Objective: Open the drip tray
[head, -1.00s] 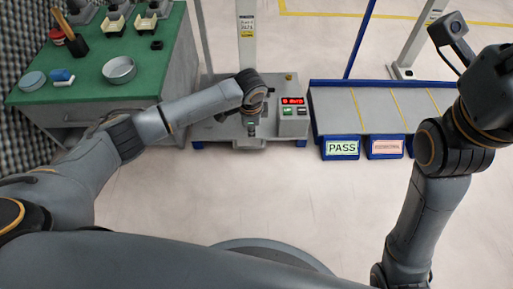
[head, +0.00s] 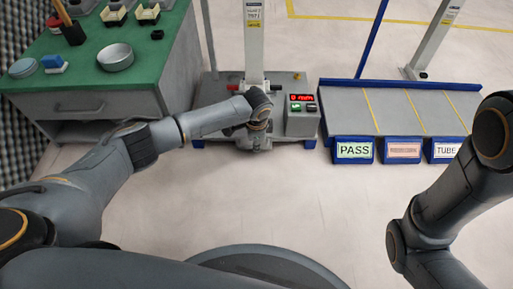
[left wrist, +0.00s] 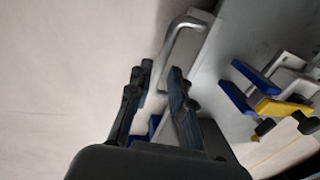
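The drip tray (left wrist: 208,42) is a grey part with a bent silver bar handle (left wrist: 185,27) on its front, in the left wrist view. In the head view it sits low at the front of the test stand, mostly hidden behind my left wrist. My left gripper (left wrist: 158,80) is open, with its two dark fingers apart. The near end of the handle shows in the gap between the fingertips; I cannot tell whether they touch it. In the head view the left gripper (head: 256,146) points down at the stand's front. My right gripper is out of view.
The stand has a control box (head: 301,118) reading "0 mm". A sorting table (head: 400,112) with blue label holders stands to its right. A green-topped bench (head: 150,75) with a metal dish (head: 115,57) stands to its left. The floor in front is clear.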

